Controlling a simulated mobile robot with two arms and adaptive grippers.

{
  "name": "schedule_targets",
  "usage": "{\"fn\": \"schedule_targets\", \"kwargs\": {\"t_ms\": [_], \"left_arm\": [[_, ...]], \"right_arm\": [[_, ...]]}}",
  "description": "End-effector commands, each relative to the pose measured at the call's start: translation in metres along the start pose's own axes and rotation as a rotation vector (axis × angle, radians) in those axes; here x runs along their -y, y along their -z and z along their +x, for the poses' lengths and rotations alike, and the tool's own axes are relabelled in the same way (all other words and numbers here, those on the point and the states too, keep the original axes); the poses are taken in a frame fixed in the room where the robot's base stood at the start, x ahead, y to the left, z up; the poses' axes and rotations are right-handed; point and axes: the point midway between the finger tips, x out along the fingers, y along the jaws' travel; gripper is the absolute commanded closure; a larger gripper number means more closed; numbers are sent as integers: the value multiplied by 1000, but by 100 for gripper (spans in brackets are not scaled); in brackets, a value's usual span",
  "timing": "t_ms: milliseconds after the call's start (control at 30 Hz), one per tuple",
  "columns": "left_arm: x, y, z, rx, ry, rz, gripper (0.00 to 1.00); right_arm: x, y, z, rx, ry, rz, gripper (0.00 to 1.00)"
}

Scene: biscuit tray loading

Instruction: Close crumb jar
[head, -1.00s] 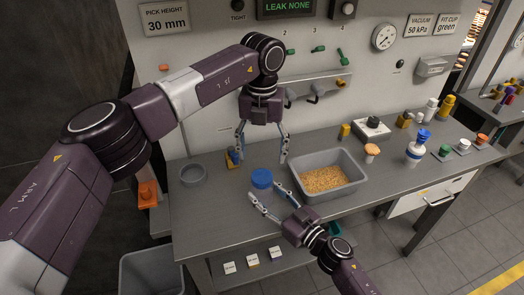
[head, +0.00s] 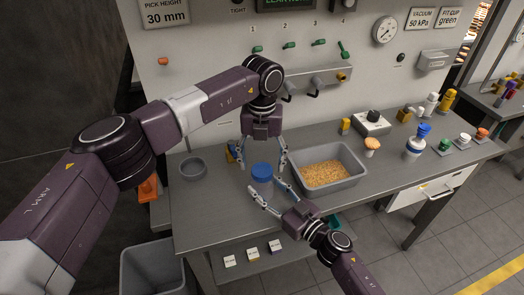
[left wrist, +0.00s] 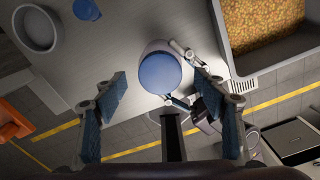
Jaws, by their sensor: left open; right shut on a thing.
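The crumb jar (head: 262,184) stands on the bench in front of the grey crumb bin's left side, with a blue lid (head: 262,170) on its top. The lid also shows round and flat in the left wrist view (left wrist: 160,73); whether it is fully seated, I cannot tell. My right gripper (head: 264,187) is shut on the jar's pale body, coming from the front right. My left gripper (head: 262,167) points down, open and empty, its fingers on either side of the jar's top. In the left wrist view its fingers (left wrist: 163,90) spread wider than the lid, which lies beyond them.
The grey bin (head: 358,183) of crumbs is close on the jar's right. An empty grey round dish (head: 193,168) is at the left, with a small yellow-and-blue item (head: 233,150) behind. The bench's front edge is near. Dispensers and pots stand farther right.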

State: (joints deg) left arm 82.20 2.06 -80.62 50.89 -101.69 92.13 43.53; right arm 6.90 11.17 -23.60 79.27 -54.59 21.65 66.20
Motion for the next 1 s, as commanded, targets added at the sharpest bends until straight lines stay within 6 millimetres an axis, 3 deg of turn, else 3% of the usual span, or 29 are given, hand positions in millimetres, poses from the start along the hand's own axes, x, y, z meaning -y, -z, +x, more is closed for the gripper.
{"fn": "schedule_targets", "kwargs": {"t_ms": [200, 500, 900, 1000], "left_arm": [[0, 0, 17, 0, 0, 1, 35], [0, 0, 18, 1, 0, 1, 35], [0, 0, 18, 1, 0, 1, 79], [0, 0, 18, 1, 0, 1, 81]], "right_arm": [[0, 0, 0, 0, 0, 0, 100], [0, 0, 0, -1, 0, 0, 100], [0, 0, 0, -1, 0, 0, 100], [0, 0, 0, -1, 0, 0, 100]]}}
